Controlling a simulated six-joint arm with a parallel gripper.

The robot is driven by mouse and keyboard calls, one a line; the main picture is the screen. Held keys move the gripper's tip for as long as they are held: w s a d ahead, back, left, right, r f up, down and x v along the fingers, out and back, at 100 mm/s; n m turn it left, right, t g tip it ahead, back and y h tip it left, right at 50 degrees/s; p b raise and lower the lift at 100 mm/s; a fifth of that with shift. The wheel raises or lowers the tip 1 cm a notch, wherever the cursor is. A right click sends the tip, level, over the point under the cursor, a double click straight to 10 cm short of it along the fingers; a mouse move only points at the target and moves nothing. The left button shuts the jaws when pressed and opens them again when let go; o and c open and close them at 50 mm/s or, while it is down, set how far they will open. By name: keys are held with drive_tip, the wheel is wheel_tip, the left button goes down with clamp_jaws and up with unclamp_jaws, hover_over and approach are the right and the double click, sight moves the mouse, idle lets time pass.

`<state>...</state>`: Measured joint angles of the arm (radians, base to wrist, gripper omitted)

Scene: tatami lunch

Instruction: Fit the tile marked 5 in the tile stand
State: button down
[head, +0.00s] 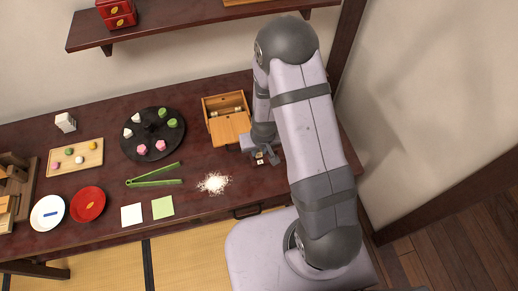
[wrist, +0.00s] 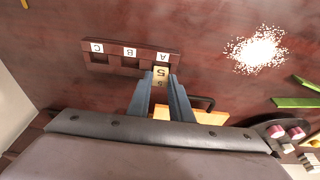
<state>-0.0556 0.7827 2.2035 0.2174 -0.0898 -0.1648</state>
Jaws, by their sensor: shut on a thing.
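The tile stand (wrist: 107,60) is a dark reddish-brown bar in the wrist view, with white labels A, B and C along it. My gripper (wrist: 161,80) is shut on the pale yellow tile marked 5 (wrist: 161,72). The tile is upright in the picture at the stand's A end, just below the A label. I cannot tell whether it sits in the slot or only over it. The B and C places look empty. In the head view my gripper (head: 263,157) is low over the table's right part, and my arm hides most of the stand.
A wooden box (head: 228,128) stands close behind my gripper. A white grain pile (head: 214,183) and green tongs (head: 154,182) lie to the left. A dark round tray (head: 152,151) holds sweets. A red plate (head: 88,204) is at far left.

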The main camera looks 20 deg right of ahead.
drive_tip(key=shift+s+b+x, duration=0.25)
drive_tip(key=shift+b+x, duration=0.7)
drive_tip(key=shift+x, duration=0.05)
drive_tip(key=c, duration=1.5)
unclamp_jaws()
drive_tip(key=shift+f, duration=0.1)
drive_tip(key=p+v, duration=0.3)
drive_tip(key=v, duration=0.4)
drive_tip(key=shift+r+p, duration=0.2)
drive_tip(key=shift+p, duration=0.1)
drive_tip(key=shift+s, duration=0.1)
